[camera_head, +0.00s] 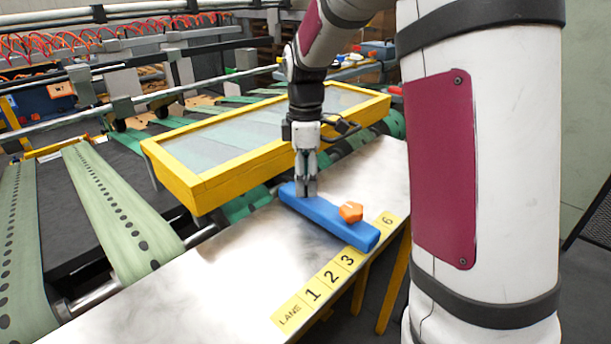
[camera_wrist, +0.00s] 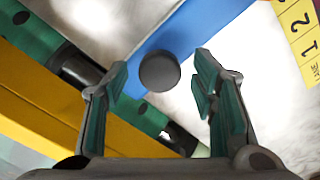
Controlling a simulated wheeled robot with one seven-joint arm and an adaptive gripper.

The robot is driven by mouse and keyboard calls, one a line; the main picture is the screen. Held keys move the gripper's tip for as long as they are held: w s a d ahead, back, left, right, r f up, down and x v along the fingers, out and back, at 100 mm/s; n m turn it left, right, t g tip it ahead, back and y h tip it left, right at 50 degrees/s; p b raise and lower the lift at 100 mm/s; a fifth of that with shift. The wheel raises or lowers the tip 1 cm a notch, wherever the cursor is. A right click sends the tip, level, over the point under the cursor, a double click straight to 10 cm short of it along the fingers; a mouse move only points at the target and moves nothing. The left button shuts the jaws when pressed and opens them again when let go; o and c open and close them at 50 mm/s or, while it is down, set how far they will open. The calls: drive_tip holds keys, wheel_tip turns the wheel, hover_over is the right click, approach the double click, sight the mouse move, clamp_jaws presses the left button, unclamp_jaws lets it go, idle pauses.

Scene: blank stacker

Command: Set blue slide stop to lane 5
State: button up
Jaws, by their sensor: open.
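The blue slide stop (camera_head: 330,217) is a long bar lying across the pale metal table, with an orange knob (camera_head: 351,211) near its front end. Its front end lies over the yellow lane strip (camera_head: 322,283), between labels 3 and 6; the labels between are hidden. My gripper (camera_head: 306,188) is above the bar's rear end, pointing down. In the wrist view the gripper (camera_wrist: 160,80) is open, with a round black knob (camera_wrist: 160,71) between its fingertips, apart from both. The blue bar (camera_wrist: 205,30) runs behind that knob.
A yellow-framed clear panel (camera_head: 255,135) stands just behind my gripper on the left. Green perforated belts (camera_head: 110,210) and rollers lie further left. The metal table (camera_head: 200,285) is clear left of the bar.

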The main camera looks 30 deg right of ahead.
wheel_tip(320, 180, up, 12)
idle(0.6)
idle(0.4)
drive_tip(key=s+a+m+t, duration=0.1)
drive_tip(key=s+a+m, duration=0.2)
drive_tip(key=s, duration=0.5)
drive_tip(key=s+a+f+m+t, duration=0.1)
drive_tip(key=s+a+m+t, duration=0.1)
drive_tip(key=s+m, duration=0.3)
drive_tip(key=s+a+f+m+t, duration=0.1)
drive_tip(key=s+a+m, duration=0.3)
drive_tip(key=s, duration=0.6)
drive_tip(key=shift+s+a+m+t, duration=0.15)
drive_tip(key=shift+s+m+t, duration=0.2)
drive_tip(key=shift+t, duration=0.35)
